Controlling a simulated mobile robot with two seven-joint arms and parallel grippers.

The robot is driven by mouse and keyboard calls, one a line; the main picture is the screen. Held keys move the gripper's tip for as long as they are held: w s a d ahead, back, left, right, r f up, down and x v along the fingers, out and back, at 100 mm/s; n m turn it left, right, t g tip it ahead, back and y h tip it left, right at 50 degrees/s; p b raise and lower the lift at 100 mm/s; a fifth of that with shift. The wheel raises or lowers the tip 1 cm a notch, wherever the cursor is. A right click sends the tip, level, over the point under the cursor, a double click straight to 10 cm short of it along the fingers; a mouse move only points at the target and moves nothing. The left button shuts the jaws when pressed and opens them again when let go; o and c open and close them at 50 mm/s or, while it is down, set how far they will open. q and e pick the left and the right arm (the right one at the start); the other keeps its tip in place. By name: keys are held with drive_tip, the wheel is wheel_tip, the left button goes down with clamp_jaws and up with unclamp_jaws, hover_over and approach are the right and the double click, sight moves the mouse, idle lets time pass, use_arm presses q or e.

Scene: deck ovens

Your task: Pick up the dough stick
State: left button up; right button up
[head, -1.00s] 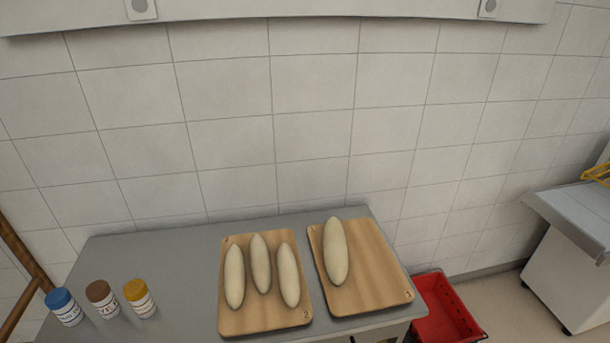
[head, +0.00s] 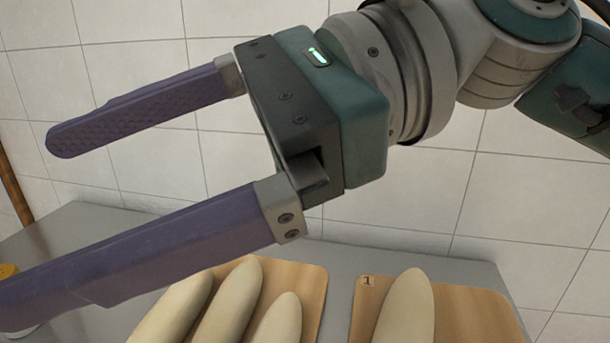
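A pale dough stick (head: 407,310) lies on the right wooden board (head: 468,312), marked 1. Its lower end is cut off by the picture's bottom edge. Three more dough sticks lie side by side on the left wooden board (head: 313,290), among them the middle one (head: 228,305). My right gripper (head: 35,225) comes in from the right, large and close to the camera, above the boards. Its two purple fingers point left and are wide apart, with nothing between them. It touches no dough stick. My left gripper is not in view.
The boards rest on a grey table (head: 70,228) against a white tiled wall (head: 500,190). A yellow jar lid (head: 8,271) shows at the left edge, mostly hidden by the lower finger.

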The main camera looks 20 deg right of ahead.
drive_tip(key=w+d+f+n+h+b, duration=0.1)
drive_tip(key=d+f+n+h+b, duration=0.3)
drive_tip(key=f, duration=0.9)
drive_tip(key=n+h+b, duration=0.2)
drive_tip(key=h+b, duration=0.5)
drive_tip(key=h, duration=0.4)
hover_over(408, 341)
drive_tip(key=s+a, duration=0.1)
drive_tip(key=a, duration=0.1)
drive_tip(key=shift+g, duration=0.3)
wheel_tip(408, 341, down, 11)
drive_tip(key=shift+s+r, duration=0.15)
drive_tip(key=f, duration=0.3)
drive_tip(key=shift+d+f, duration=0.15)
drive_tip(key=shift+d, duration=0.05)
wheel_tip(408, 341, down, 6)
drive_tip(key=shift+r+p, duration=0.1)
drive_tip(key=shift+p, duration=0.25)
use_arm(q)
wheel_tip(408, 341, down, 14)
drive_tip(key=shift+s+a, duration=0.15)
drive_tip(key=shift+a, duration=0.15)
use_arm(e)
drive_tip(key=shift+c, duration=0.4)
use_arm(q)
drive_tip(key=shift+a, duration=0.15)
use_arm(e)
drive_tip(key=shift+a+r, duration=0.1)
drive_tip(key=c, duration=1.2)
